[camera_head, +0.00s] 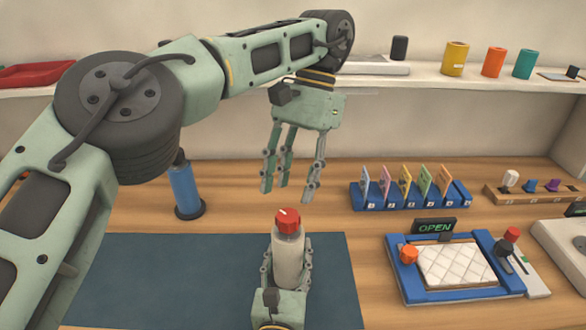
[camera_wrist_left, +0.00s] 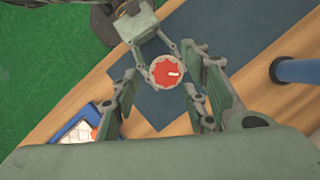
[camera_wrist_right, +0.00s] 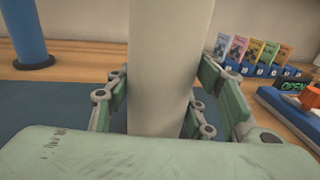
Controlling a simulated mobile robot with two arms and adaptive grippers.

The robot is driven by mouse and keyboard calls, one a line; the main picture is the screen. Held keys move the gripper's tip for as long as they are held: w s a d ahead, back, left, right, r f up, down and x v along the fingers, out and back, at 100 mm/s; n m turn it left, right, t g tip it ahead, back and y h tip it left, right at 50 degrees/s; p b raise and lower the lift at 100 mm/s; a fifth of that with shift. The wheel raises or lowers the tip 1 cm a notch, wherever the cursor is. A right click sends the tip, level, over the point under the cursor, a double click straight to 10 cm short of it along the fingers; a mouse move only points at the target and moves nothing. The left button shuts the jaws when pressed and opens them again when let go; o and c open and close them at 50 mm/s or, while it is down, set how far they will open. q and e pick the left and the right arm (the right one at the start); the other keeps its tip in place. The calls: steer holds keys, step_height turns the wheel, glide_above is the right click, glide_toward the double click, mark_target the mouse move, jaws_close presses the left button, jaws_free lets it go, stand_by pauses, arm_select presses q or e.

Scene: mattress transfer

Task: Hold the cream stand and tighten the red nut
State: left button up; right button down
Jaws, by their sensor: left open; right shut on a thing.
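The cream stand (camera_head: 288,262) is upright on the dark blue mat, with the red nut (camera_head: 288,220) on its top. My right gripper (camera_head: 287,262) is shut on the stand from the near side; the stand's pale column (camera_wrist_right: 168,70) fills the middle of the right wrist view. My left gripper (camera_head: 289,195) is open and points down above the nut, apart from it in the head view. In the left wrist view the nut (camera_wrist_left: 167,71) shows from above, between the open fingers, with a small white mark on it.
The dark mat (camera_head: 200,265) covers the table's middle. A blue cylinder (camera_head: 186,190) stands behind left. A blue card rack (camera_head: 410,195) and a blue-framed tray (camera_head: 455,292) with a quilted pad lie right, beside an OPEN sign (camera_head: 434,227). A shelf (camera_head: 440,78) runs behind.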

arm_select(q)
steer(key=shift+r, duration=1.3)
arm_select(e)
steer(key=shift+r, duration=0.15)
steer(key=c, duration=1.2)
jaws_free()
steer(key=o, duration=0.5)
steer(key=shift+c, duration=0.2)
arm_select(q)
steer(key=shift+s, duration=0.1)
arm_select(e)
steer(key=shift+s, duration=0.1)
